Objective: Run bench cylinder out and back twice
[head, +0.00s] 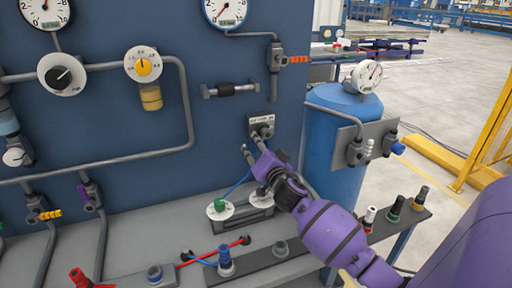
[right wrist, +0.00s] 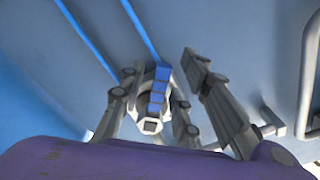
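A lever valve (head: 262,125) on a small grey plate is fixed to the blue wall panel. My right gripper (head: 252,146) is right in front of and below it. In the right wrist view the fingers of this gripper (right wrist: 160,85) are spread, with a grey and blue fitting (right wrist: 155,97) between them; I cannot tell whether they touch it. A dark horizontal cylinder-like part (head: 230,90) is mounted on the panel above the valve. A grey frame (head: 248,213) lies on the bench below. I cannot tell which is the bench cylinder. My left gripper is out of view.
A blue tank (head: 338,150) with a gauge stands just right of the valve. Pipes (head: 130,158) and several gauges cover the panel at left. Red and blue hoses (head: 215,254) and several fittings are on the bench front. A yellow rail (head: 485,145) stands at far right.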

